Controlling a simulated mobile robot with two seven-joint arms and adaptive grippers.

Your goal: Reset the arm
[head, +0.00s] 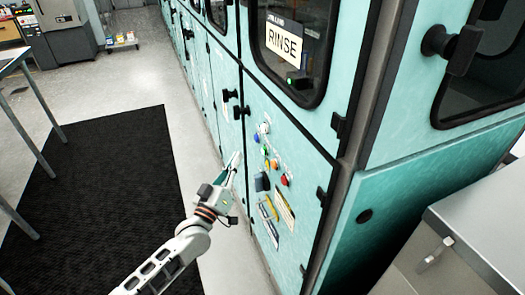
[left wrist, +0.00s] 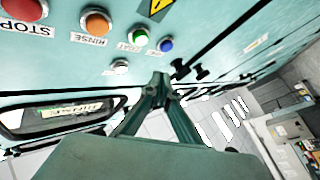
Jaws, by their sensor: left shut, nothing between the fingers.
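My left gripper (head: 233,163) is in front of the teal machine's control panel in the head view, its fingers pointing up and away along the panel. In the left wrist view its fingertips (left wrist: 158,84) are together, with nothing between them. Above them are a red STOP button (left wrist: 25,8), an orange RINSE button (left wrist: 97,20), a green button (left wrist: 138,36) and a blue button (left wrist: 166,45). A white button (left wrist: 121,67) is just left of the fingertips. I cannot tell whether the fingers touch the panel. My right gripper is not in view.
The teal machine (head: 225,65) fills the right side, with a RINSE sign (head: 283,40) in its window and black door handles sticking out. A grey metal box (head: 470,225) stands at lower right. A black mat (head: 95,200) lies on open floor at left, beside a table leg (head: 42,115).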

